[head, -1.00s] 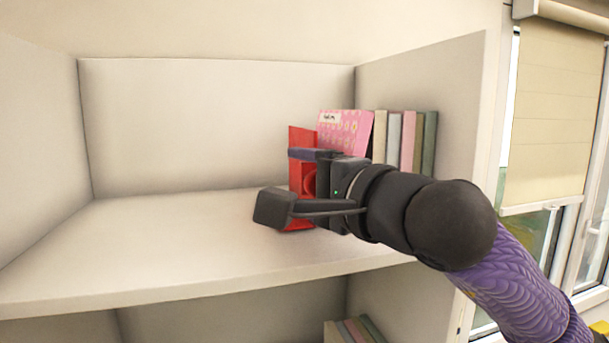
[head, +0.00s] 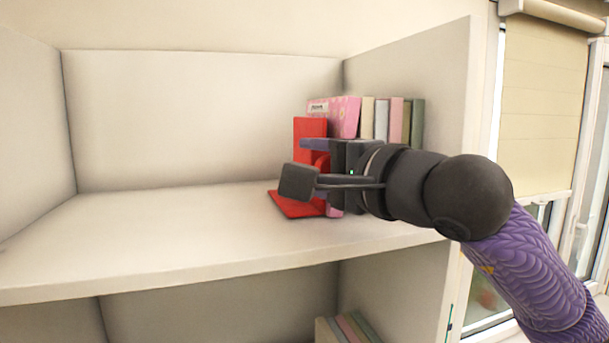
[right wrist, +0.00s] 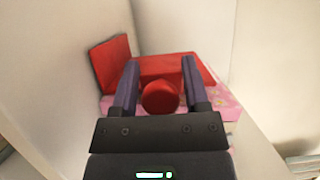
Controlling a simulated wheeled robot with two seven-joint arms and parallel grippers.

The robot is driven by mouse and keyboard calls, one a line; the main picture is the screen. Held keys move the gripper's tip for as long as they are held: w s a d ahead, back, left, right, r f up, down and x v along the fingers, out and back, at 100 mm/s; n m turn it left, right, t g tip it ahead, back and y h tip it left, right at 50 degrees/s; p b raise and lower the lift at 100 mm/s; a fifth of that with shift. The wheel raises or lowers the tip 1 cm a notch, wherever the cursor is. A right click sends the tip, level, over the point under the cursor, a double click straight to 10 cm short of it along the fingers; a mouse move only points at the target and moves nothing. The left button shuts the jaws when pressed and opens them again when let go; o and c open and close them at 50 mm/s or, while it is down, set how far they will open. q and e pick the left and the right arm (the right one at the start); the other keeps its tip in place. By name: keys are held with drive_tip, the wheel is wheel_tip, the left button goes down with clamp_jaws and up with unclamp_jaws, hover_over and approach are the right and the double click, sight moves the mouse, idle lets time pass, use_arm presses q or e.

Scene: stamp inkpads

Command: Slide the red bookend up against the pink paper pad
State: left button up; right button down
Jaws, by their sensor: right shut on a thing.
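The red bookend (head: 310,128) stands upright on the shelf, its flat base reaching out to the left. The pink paper pad (head: 347,113) stands just right of it, partly hidden by the bookend and my gripper. My right gripper (head: 306,163) is shut on the bookend's round knob. In the right wrist view, the fingers (right wrist: 159,64) lie on either side of the bookend's knob (right wrist: 160,96), and the pink pad (right wrist: 226,103) lies right behind the bookend's panel with no clear gap. Whether they touch all along is hidden. My left gripper is out of view.
Several books (head: 393,120) stand right of the pad, near the shelf's right wall (head: 440,100). The shelf board (head: 150,235) is bare to the left. More books (head: 345,328) stand on the lower shelf. A window with a blind (head: 543,100) is at the right.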

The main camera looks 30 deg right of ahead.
drive_tip(key=shift+c, duration=2.1)
unclamp_jaws()
drive_tip(key=shift+o, duration=0.5)
drive_tip(key=shift+w, duration=0.1)
drive_tip(key=s+d+b, duration=0.1)
drive_tip(key=s+b, duration=0.4)
drive_tip(key=s, duration=0.4)
drive_tip(key=shift+s+d, duration=0.3)
drive_tip(key=shift+s, duration=0.1)
